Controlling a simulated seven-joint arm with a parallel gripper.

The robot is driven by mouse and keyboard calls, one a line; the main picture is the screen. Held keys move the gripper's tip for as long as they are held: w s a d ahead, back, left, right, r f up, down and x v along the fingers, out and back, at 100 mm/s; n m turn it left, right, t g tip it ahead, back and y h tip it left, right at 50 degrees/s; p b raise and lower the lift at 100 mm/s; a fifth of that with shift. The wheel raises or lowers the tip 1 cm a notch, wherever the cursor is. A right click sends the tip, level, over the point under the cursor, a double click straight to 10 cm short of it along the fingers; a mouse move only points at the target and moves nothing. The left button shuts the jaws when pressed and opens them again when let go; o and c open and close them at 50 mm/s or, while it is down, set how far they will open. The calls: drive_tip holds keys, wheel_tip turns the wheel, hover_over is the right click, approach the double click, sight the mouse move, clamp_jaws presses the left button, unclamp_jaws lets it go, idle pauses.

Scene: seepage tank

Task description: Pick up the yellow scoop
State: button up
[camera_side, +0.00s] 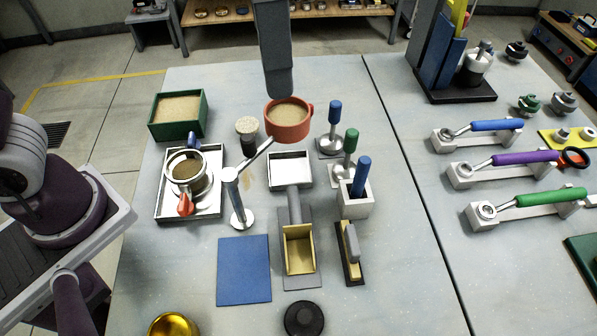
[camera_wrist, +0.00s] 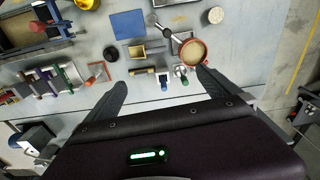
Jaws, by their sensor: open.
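The yellow scoop (camera_side: 299,252) is an open box-shaped scoop with a grey handle, resting on a grey stand at the table's front middle. In the wrist view the scoop (camera_wrist: 137,51) appears small, beyond the fingers and left of the middle. My gripper (camera_wrist: 162,78) is open, with its two dark fingers spread wide and nothing between them. It is well above the table and apart from the scoop.
A blue mat (camera_side: 244,270) lies left of the scoop, a grey-handled brush (camera_side: 350,250) right, and a black disc (camera_side: 304,318) in front. Behind are a metal tray (camera_side: 290,168), a steel post (camera_side: 236,195) with an arm, and a red pot (camera_side: 288,121). Blue-handled tool stands right (camera_side: 360,195).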

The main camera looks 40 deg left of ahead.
sight(295, 205)
drive_tip(key=shift+m+g, duration=0.3)
drive_tip(key=shift+m, duration=0.1)
drive_tip(key=f, duration=1)
drive_tip(key=d+f, duration=0.1)
drive_tip(key=f, duration=0.9)
drive_tip(key=d+f, duration=0.1)
drive_tip(key=f, duration=0.9)
drive_tip(key=shift+w+d+f, duration=0.2)
drive_tip(key=shift+w, duration=0.05)
drive_tip(key=c, duration=1.7)
wheel_tip(295, 205, up, 18)
drive_tip(key=shift+r, duration=0.1)
drive_tip(key=shift+c, duration=0.2)
